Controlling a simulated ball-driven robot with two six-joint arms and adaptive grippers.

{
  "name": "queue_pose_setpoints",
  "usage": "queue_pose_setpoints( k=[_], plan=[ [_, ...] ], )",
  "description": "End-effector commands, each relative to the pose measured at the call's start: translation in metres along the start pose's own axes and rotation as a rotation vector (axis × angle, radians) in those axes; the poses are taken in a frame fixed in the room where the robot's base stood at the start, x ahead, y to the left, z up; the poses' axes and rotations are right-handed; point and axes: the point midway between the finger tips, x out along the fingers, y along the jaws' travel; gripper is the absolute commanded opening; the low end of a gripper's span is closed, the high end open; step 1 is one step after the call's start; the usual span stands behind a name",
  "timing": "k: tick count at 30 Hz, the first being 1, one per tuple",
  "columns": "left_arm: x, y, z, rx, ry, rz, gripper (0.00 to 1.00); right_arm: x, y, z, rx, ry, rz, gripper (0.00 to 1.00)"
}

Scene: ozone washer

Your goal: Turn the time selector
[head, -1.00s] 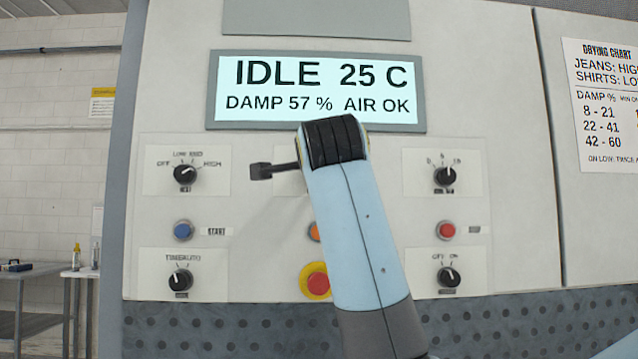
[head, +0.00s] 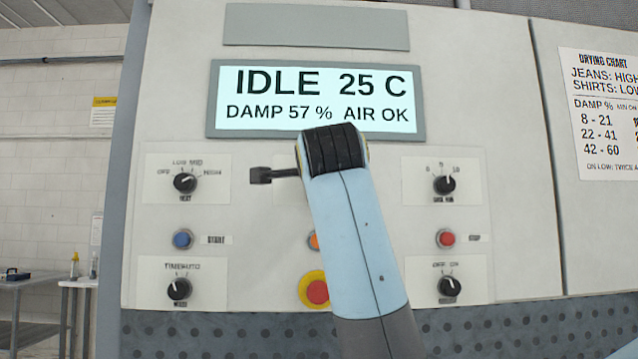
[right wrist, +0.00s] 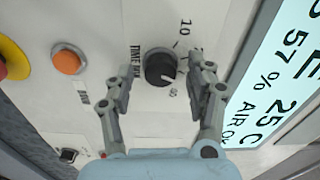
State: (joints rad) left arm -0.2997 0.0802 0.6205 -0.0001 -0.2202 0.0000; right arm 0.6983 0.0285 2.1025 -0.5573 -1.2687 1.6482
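The time selector (right wrist: 160,68) is a round black knob on the white panel in the right wrist view, marked TIME MIN with a 10 and a 60 on its scale. A white mark shows on the knob's side toward the 60. My right gripper (right wrist: 165,80) is open, with one finger on each side of the knob and a visible gap to it; I cannot tell any contact. In the head view my right arm hides the time selector, and a dark part of my right gripper (head: 262,175) sticks out to the left. My left gripper is not in view.
The display (head: 316,98) reads IDLE, 25 C, DAMP 57 %, AIR OK. Around my arm are the heat knob (head: 185,182), another knob (head: 444,184), the blue start button (head: 183,239), a red button (head: 446,239) and a yellow-ringed red button (head: 316,291). A drying chart (head: 605,115) hangs at right.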

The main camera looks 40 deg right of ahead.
Motion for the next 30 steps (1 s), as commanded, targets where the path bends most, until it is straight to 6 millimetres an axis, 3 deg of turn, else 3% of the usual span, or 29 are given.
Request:
queue_pose_setpoints(
  k=[6,18,30],
  plan=[
    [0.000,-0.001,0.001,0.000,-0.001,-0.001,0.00,-0.007,0.000,0.001,0.002,-0.002,0.000,0.55],
    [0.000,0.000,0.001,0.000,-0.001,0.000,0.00,-0.068,0.001,0.001,0.003,-0.003,0.001,0.55],
    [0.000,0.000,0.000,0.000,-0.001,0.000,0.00,-0.075,0.000,0.000,-0.001,0.001,0.000,0.55]
  ],
)
